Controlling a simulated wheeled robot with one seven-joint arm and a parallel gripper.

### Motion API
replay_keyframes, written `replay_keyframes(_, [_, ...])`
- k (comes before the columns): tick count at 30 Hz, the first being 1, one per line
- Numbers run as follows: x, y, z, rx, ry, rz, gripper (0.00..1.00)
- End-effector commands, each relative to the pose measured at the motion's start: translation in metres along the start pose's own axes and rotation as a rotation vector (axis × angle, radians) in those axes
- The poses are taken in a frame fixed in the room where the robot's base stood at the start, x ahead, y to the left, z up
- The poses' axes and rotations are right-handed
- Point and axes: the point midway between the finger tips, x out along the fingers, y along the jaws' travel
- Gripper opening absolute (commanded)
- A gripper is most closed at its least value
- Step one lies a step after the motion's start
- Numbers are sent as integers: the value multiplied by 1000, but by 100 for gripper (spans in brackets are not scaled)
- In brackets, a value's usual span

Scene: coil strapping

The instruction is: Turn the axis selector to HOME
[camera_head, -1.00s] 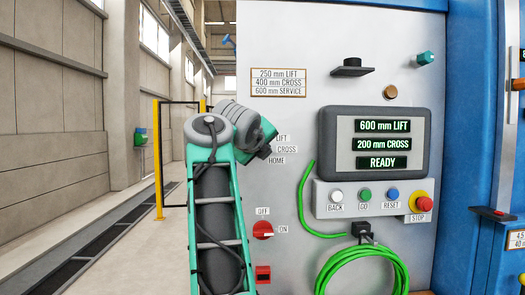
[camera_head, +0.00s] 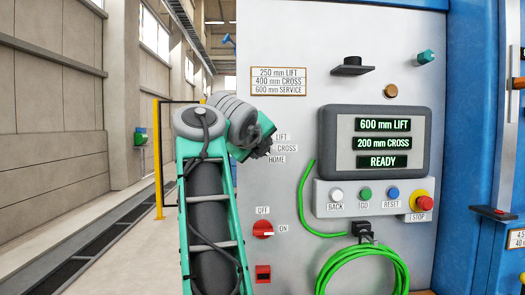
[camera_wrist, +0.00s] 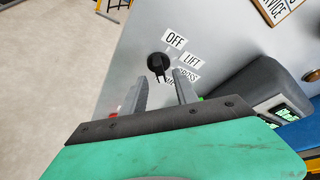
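The axis selector (camera_wrist: 158,64) is a black knob on the grey panel, seen in the wrist view just beyond my fingertips. Labels OFF, LIFT, CROSS and HOME fan around it; the CROSS and HOME labels are partly covered by a finger. Its grip bar points roughly downward in that view; which label it marks I cannot tell. My gripper (camera_wrist: 160,78) is open, its two fingers apart with nothing between them. In the head view my gripper (camera_head: 262,148) is at the panel left of the LIFT, CROSS and HOME labels, and my arm hides the knob.
A red OFF/ON switch (camera_head: 263,229) sits below. The display (camera_head: 375,143) reads 600 mm LIFT, 200 mm CROSS, READY. Under it is a button box (camera_head: 350,207) with a red STOP button (camera_head: 418,200). A green cable (camera_head: 362,262) hangs coiled. Open floor lies left.

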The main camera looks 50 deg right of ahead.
Motion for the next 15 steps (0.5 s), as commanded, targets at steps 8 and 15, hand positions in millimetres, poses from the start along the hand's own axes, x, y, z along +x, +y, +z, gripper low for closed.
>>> replay_keyframes(8, [-48, 0, 1, 0, -3, 2, 35])
replay_keyframes(15, [-50, 0, 0, -1, 0, 0, 35])
